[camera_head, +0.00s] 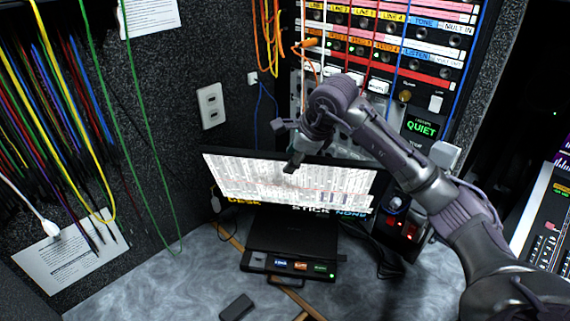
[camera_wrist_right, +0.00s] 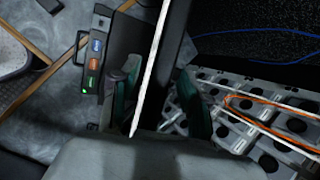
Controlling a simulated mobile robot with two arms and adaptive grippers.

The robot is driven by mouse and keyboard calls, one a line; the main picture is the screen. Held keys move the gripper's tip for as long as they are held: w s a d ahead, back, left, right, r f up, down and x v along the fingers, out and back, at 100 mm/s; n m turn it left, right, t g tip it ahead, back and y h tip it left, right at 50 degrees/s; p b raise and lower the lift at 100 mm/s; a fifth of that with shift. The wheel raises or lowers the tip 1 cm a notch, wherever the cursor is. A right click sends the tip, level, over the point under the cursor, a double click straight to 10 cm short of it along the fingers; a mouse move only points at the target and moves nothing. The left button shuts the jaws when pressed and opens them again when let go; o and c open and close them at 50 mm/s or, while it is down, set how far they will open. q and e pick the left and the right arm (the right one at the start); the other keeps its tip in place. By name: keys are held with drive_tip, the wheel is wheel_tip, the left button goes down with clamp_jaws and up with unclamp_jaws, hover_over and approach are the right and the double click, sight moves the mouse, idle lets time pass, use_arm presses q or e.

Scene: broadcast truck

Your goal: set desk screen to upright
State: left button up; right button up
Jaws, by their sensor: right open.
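The desk screen (camera_head: 245,182) is a wide, thin lit panel with "DESK", "STICK" and "NONE" along its lower edge. It stands behind a black base unit (camera_head: 290,245) with coloured buttons; its exact tilt is hard to judge. My right gripper (camera_head: 291,168) is at the screen's top edge, covering part of it. In the right wrist view the screen (camera_wrist_right: 158,55) appears edge-on as a thin bright strip between the open fingers of my right gripper (camera_wrist_right: 160,108). Contact cannot be told. My left gripper is out of view.
The base sits on a grey marbled desk (camera_head: 185,285) with a small dark box (camera_head: 236,306) in front. A rack panel (camera_head: 400,50) with coloured cables rises behind the screen. A black unit with red lights (camera_head: 400,228) stands right of the screen. Cables hang at left.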

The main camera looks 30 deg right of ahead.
sight(285, 176)
drive_tip(key=shift+p+x, duration=0.35)
drive_tip(key=shift+x, duration=2.3)
drive_tip(key=shift+a, duration=0.1)
clamp_jaws()
